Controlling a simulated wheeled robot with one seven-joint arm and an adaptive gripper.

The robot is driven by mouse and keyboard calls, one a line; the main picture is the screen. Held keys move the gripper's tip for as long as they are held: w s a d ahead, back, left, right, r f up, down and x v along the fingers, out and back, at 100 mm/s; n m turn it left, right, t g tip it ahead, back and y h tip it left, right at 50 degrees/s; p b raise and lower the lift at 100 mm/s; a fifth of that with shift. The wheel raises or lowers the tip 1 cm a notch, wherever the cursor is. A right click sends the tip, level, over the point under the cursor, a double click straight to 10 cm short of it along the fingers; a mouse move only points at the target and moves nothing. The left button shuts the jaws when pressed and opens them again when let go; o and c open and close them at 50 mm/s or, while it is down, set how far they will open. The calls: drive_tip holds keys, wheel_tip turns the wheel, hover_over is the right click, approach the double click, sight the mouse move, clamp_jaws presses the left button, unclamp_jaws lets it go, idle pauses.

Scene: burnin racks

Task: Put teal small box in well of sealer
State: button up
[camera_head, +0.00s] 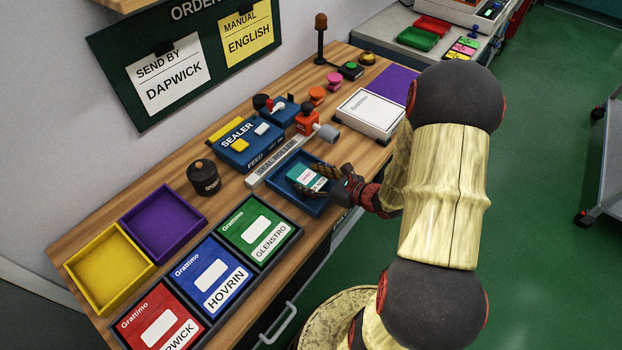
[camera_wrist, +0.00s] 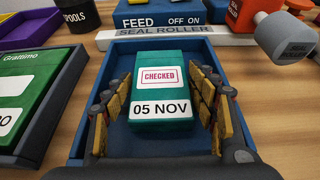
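The teal small box (camera_wrist: 159,78) lies in the blue well (camera_wrist: 178,151) in front of the sealer. It carries a "CHECKED" stamp and a "05 NOV" label. It also shows in the head view (camera_head: 304,174). The sealer (camera_head: 246,143) is a blue machine with a yellow button, and the "SEAL ROLLER" bar (camera_head: 278,160) runs between it and the well. My gripper (camera_wrist: 163,107) is open, with one finger on each side of the box. A gap shows between the box and both fingers. The fingertips reach down inside the well.
Red, blue and green Grattimo trays (camera_head: 259,232) stand left of the well. Purple (camera_head: 164,222) and yellow (camera_head: 108,275) trays and a dark spool pot (camera_head: 204,177) are behind them. A white Grattimo box (camera_head: 370,114) lies to the right. A grey roller handle (camera_wrist: 287,38) sticks out near the well.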

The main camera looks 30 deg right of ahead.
drive_tip(key=shift+o, duration=1.3)
drive_tip(key=shift+r, duration=0.1)
